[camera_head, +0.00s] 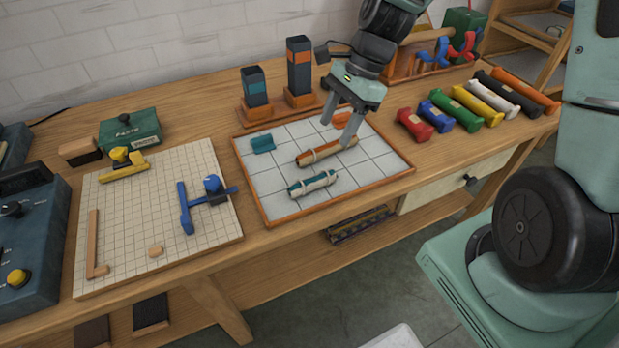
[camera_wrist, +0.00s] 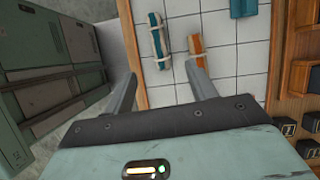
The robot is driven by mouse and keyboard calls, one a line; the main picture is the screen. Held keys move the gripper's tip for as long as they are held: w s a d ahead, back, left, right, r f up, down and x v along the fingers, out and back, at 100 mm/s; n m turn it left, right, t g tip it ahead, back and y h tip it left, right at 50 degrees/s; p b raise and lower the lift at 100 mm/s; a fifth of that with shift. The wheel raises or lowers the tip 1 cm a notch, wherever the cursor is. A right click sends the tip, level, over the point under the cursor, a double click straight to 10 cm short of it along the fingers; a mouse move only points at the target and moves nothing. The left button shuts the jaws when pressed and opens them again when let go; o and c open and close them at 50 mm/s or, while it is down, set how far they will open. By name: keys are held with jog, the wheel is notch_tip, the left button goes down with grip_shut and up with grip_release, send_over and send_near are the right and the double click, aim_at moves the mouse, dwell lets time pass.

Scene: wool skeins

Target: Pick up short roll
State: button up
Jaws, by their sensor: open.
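Two rolls lie on a white gridded tray (camera_head: 370,177) with an orange rim. The teal roll (camera_head: 313,184), with a pale band, is the shorter one and lies nearer the front. The longer orange-brown roll (camera_head: 318,155) lies behind it. My gripper (camera_head: 336,136) is open and empty, pointing down by the orange roll's right end; one finger overlaps that end. In the wrist view, the teal roll (camera_wrist: 157,38) shows ahead, between the lines of my open fingers (camera_wrist: 161,72). The orange roll (camera_wrist: 196,45) is partly hidden by the right finger. Contact cannot be told.
A teal holder (camera_head: 262,143) and an orange one (camera_head: 342,118) sit on the tray. Two dark posts (camera_head: 299,65) stand behind it. Several coloured skeins (camera_head: 464,108) lie to the right. A gridded board (camera_head: 140,215) with tools lies left.

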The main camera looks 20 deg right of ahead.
send_over(314, 178)
jog(key=d, duration=0.2)
jog(key=f, duration=0.8)
jog(key=shift+w+f, duration=0.1)
jog(key=shift+w, duration=0.15)
jog(key=x, duration=0.4)
jog(key=shift+s+f, duration=0.15)
jog(key=shift+a+f, duration=0.25)
jog(key=shift+f, duration=0.2)
jog(key=shift+f, duration=0.15)
jog(key=c, duration=1.1)
